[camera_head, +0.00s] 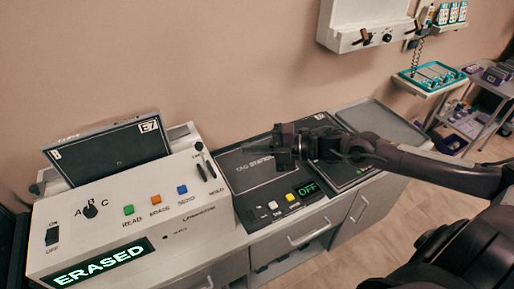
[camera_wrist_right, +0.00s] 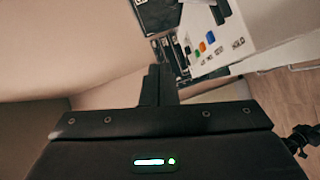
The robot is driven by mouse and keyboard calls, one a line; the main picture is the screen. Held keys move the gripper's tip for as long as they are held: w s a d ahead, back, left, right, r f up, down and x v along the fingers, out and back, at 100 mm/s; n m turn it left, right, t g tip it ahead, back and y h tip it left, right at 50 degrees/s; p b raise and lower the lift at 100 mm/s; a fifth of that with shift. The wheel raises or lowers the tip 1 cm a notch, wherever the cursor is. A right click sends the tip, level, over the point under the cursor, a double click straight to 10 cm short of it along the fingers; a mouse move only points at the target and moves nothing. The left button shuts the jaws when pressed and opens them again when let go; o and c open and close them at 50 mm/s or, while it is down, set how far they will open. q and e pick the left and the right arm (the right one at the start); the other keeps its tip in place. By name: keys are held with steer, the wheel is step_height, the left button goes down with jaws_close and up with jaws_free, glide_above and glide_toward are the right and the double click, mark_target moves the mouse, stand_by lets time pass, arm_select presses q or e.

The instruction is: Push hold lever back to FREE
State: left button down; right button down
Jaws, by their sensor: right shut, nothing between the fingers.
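The console (camera_head: 125,225) is a pale sloped box with buttons, a knob and a green ERASED display. Near its right end are dark narrow slots (camera_head: 206,170) with a small dark knob (camera_head: 198,146) above them; this looks like the hold lever, but its setting is too small to read. The wrist view shows the console (camera_wrist_right: 262,22) tilted at upper right, with a HOLD label. My right gripper (camera_head: 262,148) is shut and empty, above the tag station panel (camera_head: 250,178), to the right of the slots and apart from the console. My left gripper is not in view.
A black screen marked E7 (camera_head: 108,148) stands behind the console. The tag station has small keys and a green OFF display (camera_head: 308,189). A wall unit (camera_head: 372,30) hangs above, and a trolley (camera_head: 470,122) stands at far right. Bare floor shows at lower right.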

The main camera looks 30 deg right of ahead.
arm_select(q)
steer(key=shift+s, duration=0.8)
arm_select(e)
steer(key=shift+s+d+r, duration=0.15)
steer(key=shift+d, duration=0.2)
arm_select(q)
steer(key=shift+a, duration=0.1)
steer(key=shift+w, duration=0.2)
